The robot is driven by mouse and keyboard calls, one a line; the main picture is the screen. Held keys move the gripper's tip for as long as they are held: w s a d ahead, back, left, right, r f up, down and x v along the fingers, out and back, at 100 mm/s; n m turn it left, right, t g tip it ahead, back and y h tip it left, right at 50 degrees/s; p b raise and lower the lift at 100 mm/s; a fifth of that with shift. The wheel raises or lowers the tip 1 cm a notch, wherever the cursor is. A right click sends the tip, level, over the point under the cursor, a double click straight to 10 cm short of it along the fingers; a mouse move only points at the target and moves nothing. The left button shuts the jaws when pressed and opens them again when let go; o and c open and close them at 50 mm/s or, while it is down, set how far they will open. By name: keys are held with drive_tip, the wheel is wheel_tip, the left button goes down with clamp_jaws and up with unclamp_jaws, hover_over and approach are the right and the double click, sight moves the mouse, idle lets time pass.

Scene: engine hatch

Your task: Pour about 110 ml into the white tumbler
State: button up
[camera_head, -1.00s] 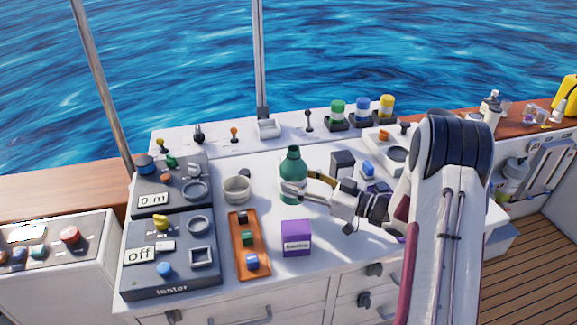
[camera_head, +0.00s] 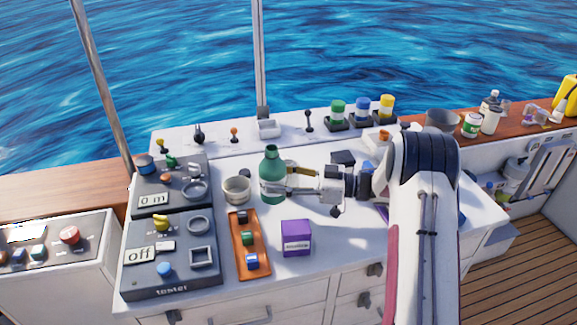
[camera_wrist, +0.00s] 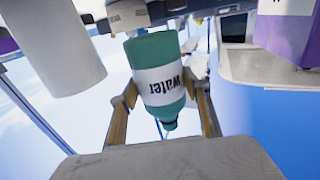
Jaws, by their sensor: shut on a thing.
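A green bottle (camera_head: 272,176) stands upright in my gripper (camera_head: 288,181), in the middle of the head view. In the wrist view the bottle (camera_wrist: 158,80) appears upside down with a white label reading "water", between my two fingers (camera_wrist: 163,105). My gripper is shut on it. I cannot tell whether its base is clear of the counter. The white tumbler (camera_head: 236,190) stands just left of the bottle, with a small gap between them. A large white cylinder (camera_wrist: 55,45) at the left of the wrist view looks like the tumbler. Its contents are not visible.
A purple box (camera_head: 296,238) and an orange tray (camera_head: 240,268) with small blocks stand in front. Grey switch panels (camera_head: 170,240) are at the left. Green-, blue- and yellow-topped jars (camera_head: 361,112) stand at the back. The white counter (camera_head: 325,270) is clear between them.

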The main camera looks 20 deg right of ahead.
drive_tip(key=shift+s, duration=0.1)
drive_tip(key=shift+r+m, duration=0.1)
drive_tip(key=shift+m, duration=0.2)
